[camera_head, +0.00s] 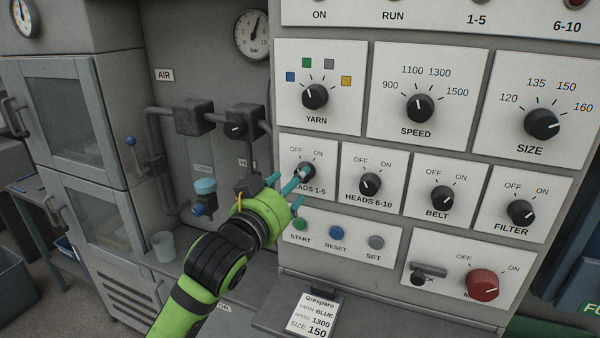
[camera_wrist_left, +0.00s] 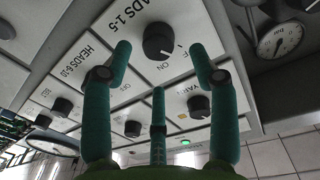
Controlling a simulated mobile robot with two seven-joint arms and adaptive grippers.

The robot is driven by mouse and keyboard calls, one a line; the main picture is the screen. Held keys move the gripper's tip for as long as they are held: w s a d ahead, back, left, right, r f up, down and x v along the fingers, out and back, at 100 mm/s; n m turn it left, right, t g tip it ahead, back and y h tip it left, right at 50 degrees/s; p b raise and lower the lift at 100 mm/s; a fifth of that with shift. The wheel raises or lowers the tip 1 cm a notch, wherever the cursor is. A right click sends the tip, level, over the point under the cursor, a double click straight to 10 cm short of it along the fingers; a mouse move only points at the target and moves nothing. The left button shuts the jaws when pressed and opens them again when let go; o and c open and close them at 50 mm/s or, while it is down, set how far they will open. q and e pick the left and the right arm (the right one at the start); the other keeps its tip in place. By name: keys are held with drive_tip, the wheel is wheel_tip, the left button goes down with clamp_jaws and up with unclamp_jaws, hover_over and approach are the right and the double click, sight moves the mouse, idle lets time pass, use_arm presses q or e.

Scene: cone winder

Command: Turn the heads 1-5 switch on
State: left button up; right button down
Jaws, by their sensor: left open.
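The heads 1-5 switch (camera_head: 306,170) is a black rotary knob on a white plate, with OFF at upper left and ON at upper right. A teal finger partly covers it in the head view. My left gripper (camera_head: 287,184) is open, with its teal fingers spread in front of the knob. In the left wrist view the knob (camera_wrist_left: 158,42) stands between the two outer fingertips, with no clear contact. Its white pointer mark is on the side of the OFF and ON labels; I cannot tell exactly which it points at. My right gripper is not in view.
The heads 6-10 knob (camera_head: 370,185) is close on the right, and the yarn knob (camera_head: 315,96) is above. The start button (camera_head: 300,224) and reset button (camera_head: 336,232) are below. A pipe valve (camera_head: 236,129) and a blue-capped fitting (camera_head: 205,187) are left of the panel.

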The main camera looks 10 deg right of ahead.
use_arm(q)
drive_tip(key=shift+p+x, duration=0.7)
drive_tip(key=shift+x, duration=1.6)
